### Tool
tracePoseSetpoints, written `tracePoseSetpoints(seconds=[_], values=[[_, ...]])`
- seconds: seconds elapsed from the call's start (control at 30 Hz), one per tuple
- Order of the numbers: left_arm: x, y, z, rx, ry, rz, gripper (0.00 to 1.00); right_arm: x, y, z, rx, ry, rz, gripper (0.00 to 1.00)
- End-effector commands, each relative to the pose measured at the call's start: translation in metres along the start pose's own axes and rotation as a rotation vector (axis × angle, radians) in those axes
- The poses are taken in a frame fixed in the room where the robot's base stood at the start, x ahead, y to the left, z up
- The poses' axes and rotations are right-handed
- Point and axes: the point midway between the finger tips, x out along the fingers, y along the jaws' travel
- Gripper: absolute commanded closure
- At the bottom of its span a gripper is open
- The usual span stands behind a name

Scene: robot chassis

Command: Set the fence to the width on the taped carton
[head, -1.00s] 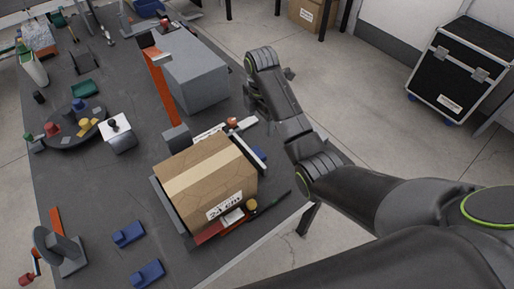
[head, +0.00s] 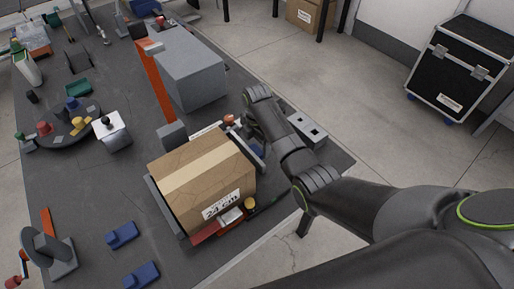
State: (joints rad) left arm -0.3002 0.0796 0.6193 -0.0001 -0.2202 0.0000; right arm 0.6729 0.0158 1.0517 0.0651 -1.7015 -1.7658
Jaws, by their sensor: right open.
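The taped carton (head: 190,182) sits on the table in a low fixture, a pale tape strip along its top. Its white label (head: 221,206) appears to read 24 cm. A pale-edged upright plate (head: 257,158), apparently the fence, stands along the carton's right side. A white printed strip (head: 206,131) and an orange-red knob (head: 229,119) show behind the carton. My right gripper (head: 259,145) is open, pointing down near the knob and plate; my wrist partly hides it, and I cannot tell whether it touches anything. My left gripper is not in view.
A large grey block (head: 190,75) and an orange upright (head: 155,88) stand behind the carton. A grey block with holes (head: 308,128) lies right of my wrist. Blue pieces (head: 122,235) lie front left. A round dark tray (head: 62,127) holds small parts at left.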

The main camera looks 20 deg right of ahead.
Motion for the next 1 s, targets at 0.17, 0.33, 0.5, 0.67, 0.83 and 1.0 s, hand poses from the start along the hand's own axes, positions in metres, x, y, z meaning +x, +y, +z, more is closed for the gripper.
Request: tracePoseSetpoints(seconds=[0.17,0.33,0.5,0.67,0.83,1.0], values=[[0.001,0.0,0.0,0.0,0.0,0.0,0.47,0.023,0.0,0.0,0.0,0.001,-0.002,0.24],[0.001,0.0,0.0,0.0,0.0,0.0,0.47,0.032,0.0,0.0,0.0,0.0,-0.001,0.24],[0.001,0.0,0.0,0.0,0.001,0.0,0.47,0.033,0.0,0.0,0.0,0.0,0.001,0.24],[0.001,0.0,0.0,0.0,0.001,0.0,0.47,0.033,0.0,0.0,0.0,0.0,0.0,0.3],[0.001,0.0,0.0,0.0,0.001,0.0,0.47,0.033,0.0,0.0,0.0,0.0,0.0,0.52],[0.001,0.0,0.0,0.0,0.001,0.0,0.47,0.032,0.0,0.0,0.0,0.0,0.0,0.75]])
